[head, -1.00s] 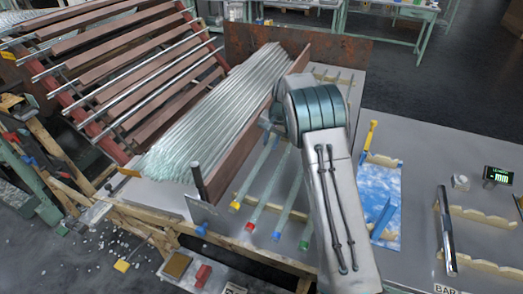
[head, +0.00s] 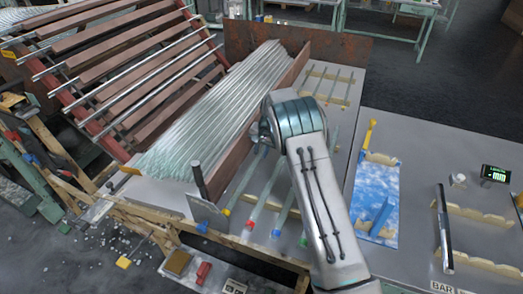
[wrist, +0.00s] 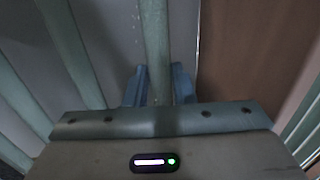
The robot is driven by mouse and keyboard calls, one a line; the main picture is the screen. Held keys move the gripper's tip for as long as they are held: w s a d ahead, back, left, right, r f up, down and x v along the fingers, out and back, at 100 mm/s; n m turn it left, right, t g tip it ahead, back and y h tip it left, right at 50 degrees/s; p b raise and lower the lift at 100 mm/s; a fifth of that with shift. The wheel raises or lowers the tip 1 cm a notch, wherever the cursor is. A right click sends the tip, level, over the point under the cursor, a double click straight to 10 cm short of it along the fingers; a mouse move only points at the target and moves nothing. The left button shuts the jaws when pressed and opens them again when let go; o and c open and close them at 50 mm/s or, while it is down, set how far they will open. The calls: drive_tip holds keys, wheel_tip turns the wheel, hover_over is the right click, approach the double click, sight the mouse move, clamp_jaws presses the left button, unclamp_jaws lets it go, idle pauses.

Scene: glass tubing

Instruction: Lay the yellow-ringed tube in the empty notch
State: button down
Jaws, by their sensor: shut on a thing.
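My gripper (wrist: 159,88) is shut on a glass tube (wrist: 156,45), the one closest to the brown board. In the head view the yellow-ringed tube (head: 227,211) is the tube beside that board, with its yellow end showing at the front, so it appears to be the held one. My arm hides the grip itself there. Tubes with a red end (head: 247,225) and blue or green ends (head: 276,233) lie to its right. Notched wooden rails (head: 325,98) stand under the tubes. I cannot tell which notch is empty.
The brown board (head: 245,160) stands upright between these tubes and a large glass tube stack (head: 205,135).

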drive_tip(key=shift+f+b, duration=0.3)
drive_tip(key=shift+f, duration=0.2)
drive_tip(key=c, duration=1.2)
unclamp_jaws()
